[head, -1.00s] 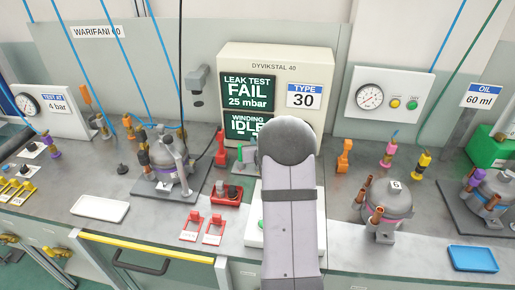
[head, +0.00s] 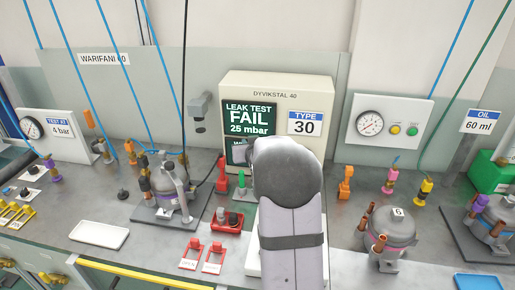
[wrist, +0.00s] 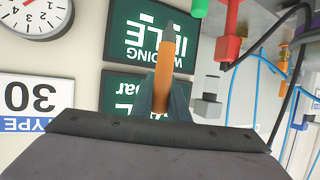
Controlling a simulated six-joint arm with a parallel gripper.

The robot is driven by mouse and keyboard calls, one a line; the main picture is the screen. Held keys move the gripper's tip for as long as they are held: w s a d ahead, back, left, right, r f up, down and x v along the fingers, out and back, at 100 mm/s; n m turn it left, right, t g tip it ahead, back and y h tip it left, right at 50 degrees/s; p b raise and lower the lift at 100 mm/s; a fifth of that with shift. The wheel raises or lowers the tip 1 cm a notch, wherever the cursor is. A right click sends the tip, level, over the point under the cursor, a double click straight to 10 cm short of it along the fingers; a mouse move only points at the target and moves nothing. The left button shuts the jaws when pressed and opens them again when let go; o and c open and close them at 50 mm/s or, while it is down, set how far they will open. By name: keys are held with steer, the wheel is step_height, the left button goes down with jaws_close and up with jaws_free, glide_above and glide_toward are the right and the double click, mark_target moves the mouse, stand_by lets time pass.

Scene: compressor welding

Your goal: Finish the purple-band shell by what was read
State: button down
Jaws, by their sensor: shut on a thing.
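My gripper (wrist: 165,100) shows in the wrist view, its dark fingers shut on a slim orange-brown piece (wrist: 163,82). It points towards the test cabinet's screens. In the head view my own arm hides the gripper. A shell marked 6 (head: 389,230), with a pinkish-purple band and copper stubs, stands right of my arm. A third shell (head: 170,185) stands in a fixture on the left.
The test cabinet (head: 310,88) reads LEAK TEST FAIL, 25 mbar, TYPE 30; its winding screen (wrist: 150,40) reads IDLE. An oil sign (head: 482,121) reads 60 ml. A white tray (head: 99,234), red holder (head: 228,222), orange holder (head: 346,182) and blue tray (head: 477,283) lie around. Hoses hang overhead.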

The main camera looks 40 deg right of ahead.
steer(key=w+a+r+p, duration=0.4)
steer(key=w+a+r, duration=0.2)
steer(key=a, duration=0.1)
step_height(320, 180, up, 3)
steer(key=t+h+p, duration=0.1)
steer(key=t+p, duration=0.1)
steer(key=p, duration=0.9)
glide_above(160, 170)
steer(key=shift+s+f+m+b, duration=0.1)
steer(key=shift+m+b, duration=0.2)
steer(key=shift+b, duration=0.05)
steer(key=shift+f, duration=0.1)
steer(key=shift+f+b, duration=2.25)
steer(key=shift+f, duration=0.6)
steer(key=shift+f+b, duration=0.45)
steer(key=shift+f, duration=0.25)
steer(key=shift+r, duration=0.15)
